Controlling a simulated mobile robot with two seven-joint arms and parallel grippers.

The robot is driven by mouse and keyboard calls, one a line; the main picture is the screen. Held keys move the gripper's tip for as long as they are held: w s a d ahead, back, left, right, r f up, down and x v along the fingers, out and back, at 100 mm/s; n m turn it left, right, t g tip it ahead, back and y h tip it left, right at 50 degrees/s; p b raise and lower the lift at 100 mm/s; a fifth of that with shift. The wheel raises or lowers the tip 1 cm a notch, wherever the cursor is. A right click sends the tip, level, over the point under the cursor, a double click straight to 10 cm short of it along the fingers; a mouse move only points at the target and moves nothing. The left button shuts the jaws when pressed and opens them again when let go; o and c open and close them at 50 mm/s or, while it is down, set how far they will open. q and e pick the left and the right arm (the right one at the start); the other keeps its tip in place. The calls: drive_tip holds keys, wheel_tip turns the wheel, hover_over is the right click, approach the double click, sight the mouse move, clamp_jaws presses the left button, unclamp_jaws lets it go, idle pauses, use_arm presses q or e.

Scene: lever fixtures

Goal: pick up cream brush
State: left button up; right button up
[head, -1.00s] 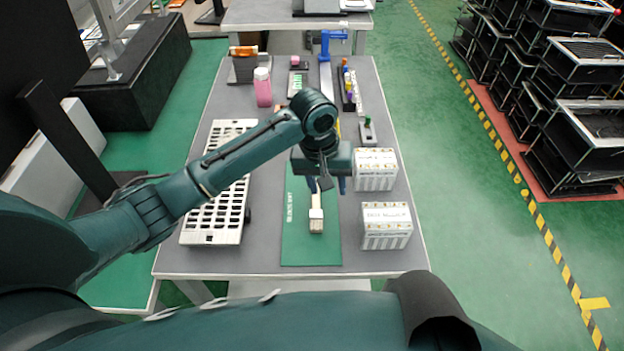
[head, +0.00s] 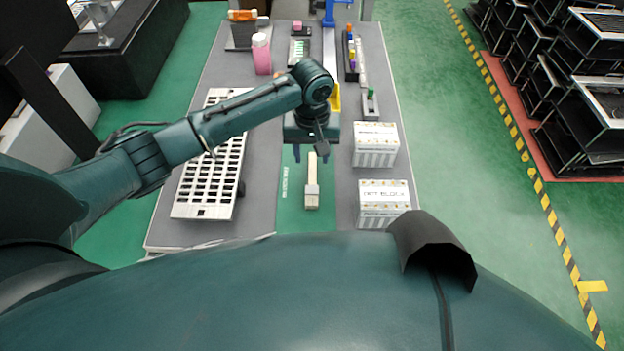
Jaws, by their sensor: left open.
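The cream brush (head: 312,184) lies on the green mat (head: 291,212) in the middle of the grey table, its long side pointing toward me. My left gripper (head: 312,159) is open and points down at the far end of the brush. In this view its fingertips show at either side of that end. I cannot tell how high they are above the mat. The brush's far tip is partly hidden by the gripper. My right gripper is not in view.
A white slotted tray (head: 210,190) lies left of the mat. Two white boxes, a far one (head: 376,146) and a near one (head: 384,203), stand to the right. A pink bottle (head: 261,54) and a small tool rack (head: 350,58) stand farther back.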

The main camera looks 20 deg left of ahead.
sight(312, 169)
use_arm(q)
drive_tip(key=f, duration=0.4)
drive_tip(key=shift+s+d+f, duration=0.1)
drive_tip(key=shift+s, duration=0.1)
drive_tip(key=shift+c, duration=0.4)
clamp_jaws()
